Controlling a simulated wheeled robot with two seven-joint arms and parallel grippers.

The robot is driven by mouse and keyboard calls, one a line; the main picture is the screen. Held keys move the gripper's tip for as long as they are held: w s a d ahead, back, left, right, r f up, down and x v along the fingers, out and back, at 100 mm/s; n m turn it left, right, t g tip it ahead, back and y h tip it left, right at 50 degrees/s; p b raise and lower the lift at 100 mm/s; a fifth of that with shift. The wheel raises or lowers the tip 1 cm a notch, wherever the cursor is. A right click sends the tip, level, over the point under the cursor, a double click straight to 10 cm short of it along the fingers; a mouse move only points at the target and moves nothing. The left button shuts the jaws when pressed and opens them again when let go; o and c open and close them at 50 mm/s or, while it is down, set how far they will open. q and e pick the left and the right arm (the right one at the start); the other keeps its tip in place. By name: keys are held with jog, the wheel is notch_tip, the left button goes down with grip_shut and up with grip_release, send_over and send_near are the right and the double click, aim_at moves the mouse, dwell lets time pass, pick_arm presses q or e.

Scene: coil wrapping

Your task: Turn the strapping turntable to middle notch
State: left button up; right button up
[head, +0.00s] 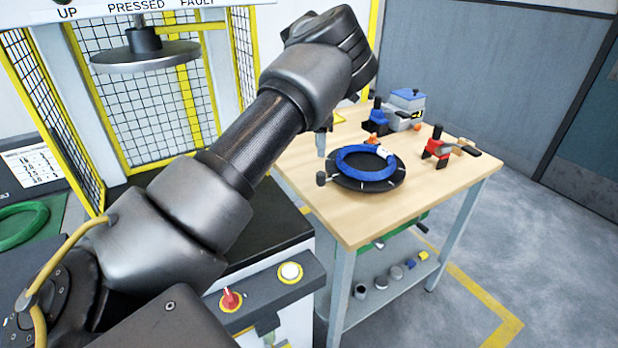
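The strapping turntable (388,184) is a round black disc with white marks near its rim, on a wooden-topped table. A blue coil (350,174) with a white patch lies on it. A dark knob (321,178) sticks out at the disc's left side. My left arm crosses the view from the lower left. Its gripper (322,150) points down above the table's left part, just above and apart from the knob. My forearm and wrist hide most of the gripper, so its opening cannot be told. My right gripper is not in view.
On the table (410,222), a blue tool (375,122), a grey box with a blue top (407,105) and a red clamp-like tool (436,148) stand behind the turntable. A press with a yellow-framed mesh guard (150,115) and a button panel (262,292) are at left.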

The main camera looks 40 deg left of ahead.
aim_at(321, 173)
pick_arm(q)
jog(key=shift+o, duration=0.4)
jog(key=shift+w+d+f, duration=0.1)
jog(key=shift+w+d, duration=0.15)
jog(key=shift+w, duration=0.1)
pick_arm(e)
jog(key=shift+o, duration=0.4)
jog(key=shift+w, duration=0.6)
pick_arm(q)
jog(key=shift+o, duration=1)
jog(key=shift+w+f, duration=0.1)
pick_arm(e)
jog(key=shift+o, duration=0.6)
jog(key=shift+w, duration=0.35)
pick_arm(q)
jog(key=shift+a, duration=0.15)
jog(key=shift+f, duration=0.25)
notch_tip(321, 173, down, 9)
jog(key=shift+p, duration=0.5)
jog(key=shift+f, duration=0.6)
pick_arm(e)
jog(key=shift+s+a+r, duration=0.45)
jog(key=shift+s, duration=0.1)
pick_arm(q)
grip_shut()
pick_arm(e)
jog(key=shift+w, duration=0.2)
